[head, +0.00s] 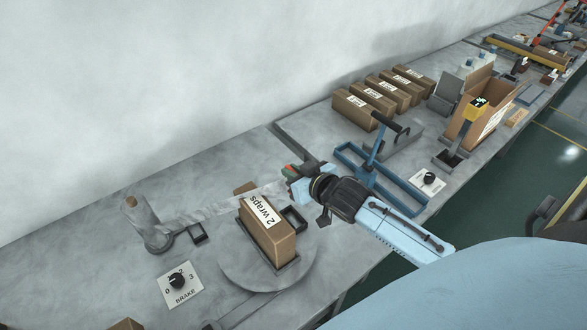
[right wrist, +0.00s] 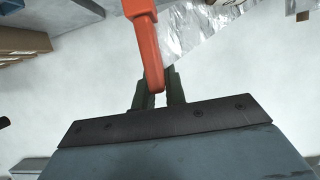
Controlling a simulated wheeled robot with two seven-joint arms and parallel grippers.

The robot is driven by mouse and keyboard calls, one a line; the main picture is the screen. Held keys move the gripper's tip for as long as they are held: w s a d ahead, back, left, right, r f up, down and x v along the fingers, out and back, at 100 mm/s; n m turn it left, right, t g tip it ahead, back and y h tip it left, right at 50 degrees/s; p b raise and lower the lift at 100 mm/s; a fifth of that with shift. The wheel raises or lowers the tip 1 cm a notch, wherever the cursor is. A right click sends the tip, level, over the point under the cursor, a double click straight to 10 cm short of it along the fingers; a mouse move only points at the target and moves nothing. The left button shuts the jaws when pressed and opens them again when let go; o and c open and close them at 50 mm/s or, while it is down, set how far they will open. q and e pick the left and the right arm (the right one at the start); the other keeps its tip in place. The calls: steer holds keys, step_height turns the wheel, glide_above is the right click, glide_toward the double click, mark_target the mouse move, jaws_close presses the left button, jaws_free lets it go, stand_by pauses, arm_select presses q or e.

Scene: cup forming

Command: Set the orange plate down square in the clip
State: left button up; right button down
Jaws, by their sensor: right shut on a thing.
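Clear film (head: 228,200) stretches from the plate to the upright roll (head: 146,224) at left. One small dark open holder (head: 293,219) is beside the carton, and another (head: 197,233) is near the roll. I cannot tell which is the clip. My left gripper is out of view.
A carton marked "2 wraps" (head: 267,233) stands on the round turntable (head: 240,276). A brake dial (head: 178,282) is at front left. A blue frame (head: 405,188) stands close to my right arm. Several wrapped cartons (head: 360,108) line the back.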

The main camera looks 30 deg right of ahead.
steer(key=shift+f+b, duration=3.9)
steer(key=shift+f, duration=2.55)
steer(key=shift+f+b, duration=0.35)
steer(key=shift+f, duration=0.2)
steer(key=shift+f, duration=0.15)
steer(key=c, duration=1.4)
jaws_free()
steer(key=shift+o, duration=0.2)
steer(key=p+v, duration=0.1)
steer(key=v, duration=1.2)
steer(key=shift+s, duration=0.2)
